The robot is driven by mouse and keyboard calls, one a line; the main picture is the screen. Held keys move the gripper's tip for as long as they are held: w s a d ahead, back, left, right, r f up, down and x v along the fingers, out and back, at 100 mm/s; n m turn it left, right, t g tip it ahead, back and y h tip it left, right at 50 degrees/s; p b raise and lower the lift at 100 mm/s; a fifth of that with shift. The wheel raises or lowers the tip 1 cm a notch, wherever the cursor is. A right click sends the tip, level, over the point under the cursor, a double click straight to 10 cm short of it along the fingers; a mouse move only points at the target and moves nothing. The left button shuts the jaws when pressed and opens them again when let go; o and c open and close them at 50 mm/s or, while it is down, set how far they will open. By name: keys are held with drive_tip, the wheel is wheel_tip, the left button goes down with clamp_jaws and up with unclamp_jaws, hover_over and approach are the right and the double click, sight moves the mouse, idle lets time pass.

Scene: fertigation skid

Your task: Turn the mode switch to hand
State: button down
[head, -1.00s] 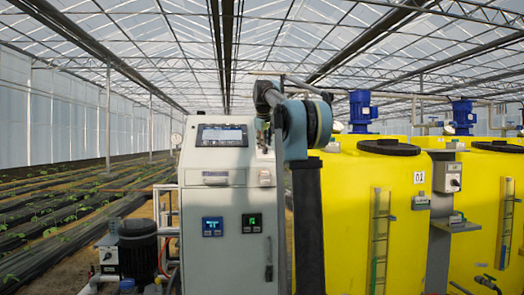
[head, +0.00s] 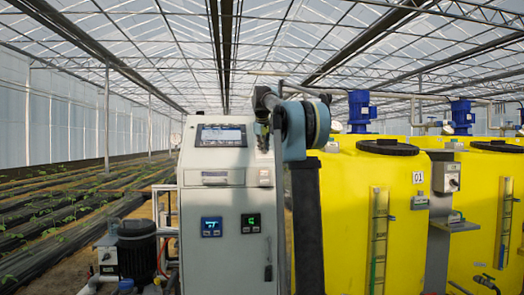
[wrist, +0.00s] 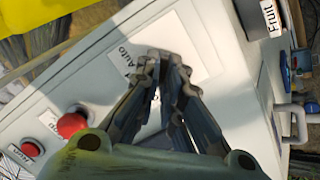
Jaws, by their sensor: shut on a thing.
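My gripper (wrist: 166,68) is at the light panel of the control cabinet (head: 228,240), with its two fingers close together at the tips. In the wrist view the fingertips lie over a white label plate (wrist: 185,35) on which the word "Auto" shows. The mode switch's knob is hidden between and behind the fingers, so its pointing direction cannot be told. In the head view my gripper (head: 263,140) is at the upper right of the cabinet front, right of the screen (head: 221,135).
A red mushroom button (wrist: 72,125) and a smaller red button (wrist: 29,149) sit left of my fingers. Yellow tanks (head: 345,200) stand right of the cabinet. A pump motor (head: 137,250) stands at its lower left. Planted rows fill the left background.

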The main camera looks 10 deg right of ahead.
drive_tip(key=shift+d+f+m, duration=0.1)
drive_tip(key=shift+d+m, duration=0.05)
drive_tip(key=shift+m, duration=1.15)
drive_tip(key=m+y, duration=0.1)
drive_tip(key=m, duration=0.4)
drive_tip(key=shift+d+m+g, duration=0.1)
drive_tip(key=shift+m+g, duration=0.2)
drive_tip(key=c, duration=1.7)
unclamp_jaws()
drive_tip(key=v, duration=1.2)
drive_tip(key=shift+w+d, duration=0.1)
drive_tip(key=shift+d, duration=0.1)
